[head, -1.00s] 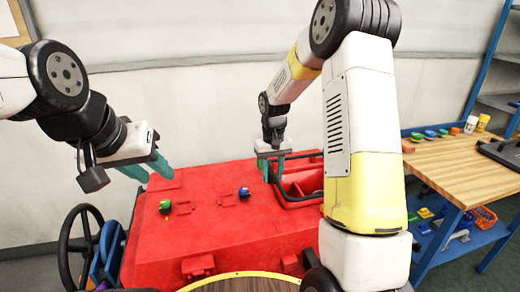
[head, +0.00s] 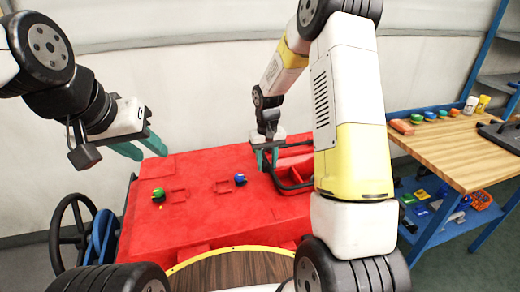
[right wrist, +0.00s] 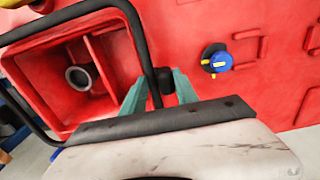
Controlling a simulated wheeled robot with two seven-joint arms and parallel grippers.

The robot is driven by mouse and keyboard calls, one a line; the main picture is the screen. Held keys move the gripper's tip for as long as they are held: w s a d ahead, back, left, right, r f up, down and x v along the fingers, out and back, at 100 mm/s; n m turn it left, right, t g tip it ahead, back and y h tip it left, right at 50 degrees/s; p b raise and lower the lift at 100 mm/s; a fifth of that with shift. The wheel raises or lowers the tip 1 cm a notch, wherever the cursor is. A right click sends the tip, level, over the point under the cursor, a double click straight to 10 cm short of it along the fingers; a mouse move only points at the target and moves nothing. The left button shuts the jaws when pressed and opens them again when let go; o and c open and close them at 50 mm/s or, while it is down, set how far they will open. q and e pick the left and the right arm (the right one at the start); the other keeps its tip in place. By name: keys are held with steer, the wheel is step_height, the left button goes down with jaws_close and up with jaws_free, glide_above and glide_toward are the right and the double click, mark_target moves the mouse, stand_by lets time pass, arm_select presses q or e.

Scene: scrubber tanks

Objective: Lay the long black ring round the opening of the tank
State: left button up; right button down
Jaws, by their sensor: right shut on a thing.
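The red tank (head: 210,205) has a rectangular opening (head: 300,173) at its right; the opening also shows in the right wrist view (right wrist: 45,85) with inner walls and a round grey port. The long black ring (head: 297,188) is a rounded rectangular loop over the opening. In the right wrist view the ring (right wrist: 143,40) runs beside the opening's edges and looks skewed to it; contact with the tank is unclear. My left gripper (head: 140,149) is open and empty above the tank's left.
A green knob (head: 158,194) and a blue knob (head: 240,179) stand on the tank top. A black handwheel (head: 72,232) is at left. A wooden bench (head: 455,150) with small coloured parts is at right. A round wooden top (head: 230,270) is in front.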

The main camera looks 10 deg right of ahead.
steer(key=shift+f, duration=0.15)
stand_by(0.4)
steer(key=shift+f, duration=0.65)
steer(key=shift+s+f, duration=0.1)
steer(key=shift+f, duration=0.25)
steer(key=shift+s+f, duration=0.1)
steer(key=shift+f, duration=0.15)
